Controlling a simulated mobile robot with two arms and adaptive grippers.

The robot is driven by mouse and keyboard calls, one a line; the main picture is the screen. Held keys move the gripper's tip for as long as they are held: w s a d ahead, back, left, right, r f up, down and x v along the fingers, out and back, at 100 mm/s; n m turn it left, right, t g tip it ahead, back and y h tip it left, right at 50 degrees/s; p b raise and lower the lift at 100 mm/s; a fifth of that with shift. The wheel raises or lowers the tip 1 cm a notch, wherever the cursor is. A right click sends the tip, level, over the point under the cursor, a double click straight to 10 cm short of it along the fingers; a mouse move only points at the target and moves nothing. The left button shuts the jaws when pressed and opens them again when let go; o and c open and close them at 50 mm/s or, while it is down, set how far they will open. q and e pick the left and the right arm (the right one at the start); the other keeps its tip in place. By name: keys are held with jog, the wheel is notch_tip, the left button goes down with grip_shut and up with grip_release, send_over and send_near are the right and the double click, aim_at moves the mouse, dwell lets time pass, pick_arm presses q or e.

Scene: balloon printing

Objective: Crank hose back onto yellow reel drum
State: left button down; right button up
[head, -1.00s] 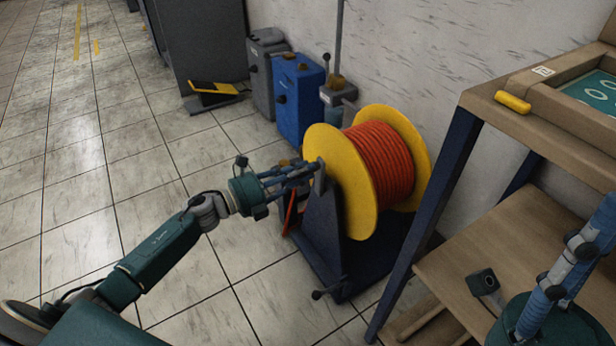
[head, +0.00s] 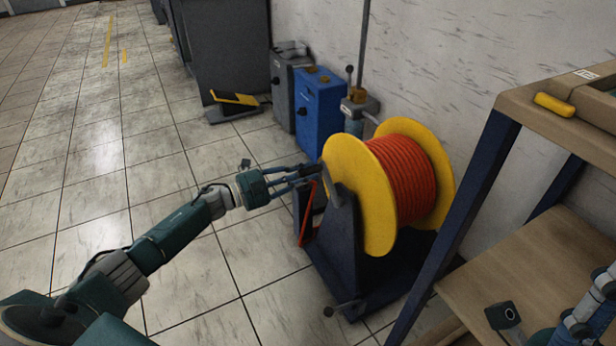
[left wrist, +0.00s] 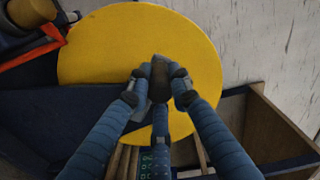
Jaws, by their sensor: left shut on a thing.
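The yellow reel drum (head: 362,196) stands on a dark blue stand (head: 332,246), with orange hose (head: 404,180) wound around it between its two flanges. A length of orange hose (head: 308,212) hangs down at the stand's left side. It also shows in the left wrist view (left wrist: 24,54). My left gripper (head: 318,168) is at the near side of the drum, shut on the dark crank handle (left wrist: 160,72), which sits between its fingers in front of the yellow flange (left wrist: 205,45). The fingers hide part of the crank. My right gripper is not clearly seen; only part of my right arm shows at lower right.
A wooden workbench (head: 535,105) with dark blue legs and a lower shelf (head: 520,260) stands close on the right. A blue box (head: 320,105) and a grey box (head: 288,85) stand by the wall behind. The tiled floor at left is clear.

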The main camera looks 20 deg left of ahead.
pick_arm(q)
jog(key=shift+w+a+f+n, duration=0.2)
jog(key=shift+a+f+n, duration=0.05)
jog(key=shift+n, duration=0.05)
jog(key=shift+w+a+f+b, duration=0.2)
jog(key=shift+a+f+b, duration=0.15)
jog(key=shift+b, duration=0.25)
jog(key=shift+f, duration=0.1)
jog(key=c, duration=1.6)
grip_release()
jog(key=shift+f, duration=0.1)
jog(key=shift+o, duration=0.2)
jog(key=v, duration=1.2)
